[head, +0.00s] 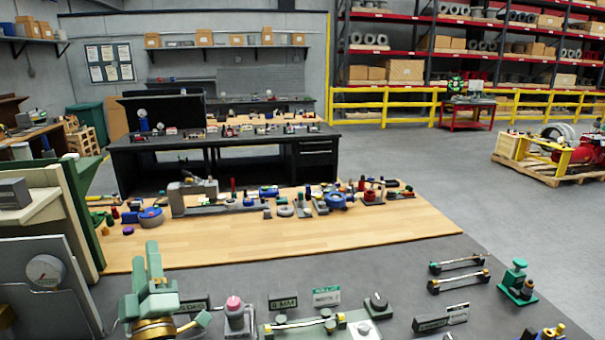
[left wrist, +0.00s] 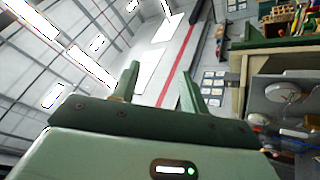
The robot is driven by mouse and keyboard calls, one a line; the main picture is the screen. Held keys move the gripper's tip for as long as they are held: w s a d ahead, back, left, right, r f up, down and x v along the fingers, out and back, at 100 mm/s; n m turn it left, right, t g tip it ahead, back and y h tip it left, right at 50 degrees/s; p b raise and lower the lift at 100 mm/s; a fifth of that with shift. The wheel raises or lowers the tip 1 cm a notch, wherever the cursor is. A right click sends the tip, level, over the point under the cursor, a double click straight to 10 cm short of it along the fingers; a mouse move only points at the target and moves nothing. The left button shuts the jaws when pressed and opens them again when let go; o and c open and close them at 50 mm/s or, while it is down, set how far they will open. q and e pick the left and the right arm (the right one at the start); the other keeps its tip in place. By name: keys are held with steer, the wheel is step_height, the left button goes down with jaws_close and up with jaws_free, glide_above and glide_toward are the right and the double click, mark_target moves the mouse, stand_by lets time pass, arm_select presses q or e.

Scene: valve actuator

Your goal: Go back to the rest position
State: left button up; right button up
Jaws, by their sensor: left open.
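My left gripper (head: 147,258) is at the bottom left of the head view, pale green above a gold-coloured wrist ring, with its fingers pointing up. It stands in front of the grey bench top near the camera. In the left wrist view, the same gripper (left wrist: 158,72) shows two dark green fingers spread apart with nothing between them, aimed towards the ceiling and wall. My right gripper is not clearly seen in either view.
A grey bench (head: 400,270) holds a pink-topped knob (head: 234,304), small signs and a green fixture (head: 517,280). A gauge panel (head: 47,270) stands close left of the gripper. A wooden worktop (head: 240,236) with several parts lies behind. Open floor is at the right.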

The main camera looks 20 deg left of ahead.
arm_select(q)
steer(key=w+d+f+m+t+h, duration=0.1)
steer(key=d+f+m+t+h, duration=0.25)
steer(key=d+m+h, duration=1.1)
step_height(320, 180, down, 9)
steer(key=s+d+m+g+h, duration=0.35)
steer(key=m+g, duration=0.25)
steer(key=m, duration=0.3)
steer(key=s+a+f+m+g+y, duration=0.3)
steer(key=s+a+f+g+y, duration=0.5)
steer(key=s+f, duration=0.4)
steer(key=s+d+f+g+h+b, duration=0.25)
steer(key=f+b, duration=0.25)
steer(key=f, duration=1.3)
steer(key=s+d+f+g+h+b, duration=0.25)
steer(key=f+b, duration=0.25)
steer(key=f, duration=1.3)
steer(key=s+a+f+n+g+b, duration=0.1)
steer(key=s+f+b, duration=0.6)
steer(key=s+f, duration=1.2)
step_height(320, 180, down, 2)
steer(key=n+g, duration=0.1)
steer(key=n, duration=0.1)
steer(key=shift+s+f+n+h, duration=0.15)
steer(key=shift+s+n+h, duration=0.15)
steer(key=shift+n, duration=0.05)
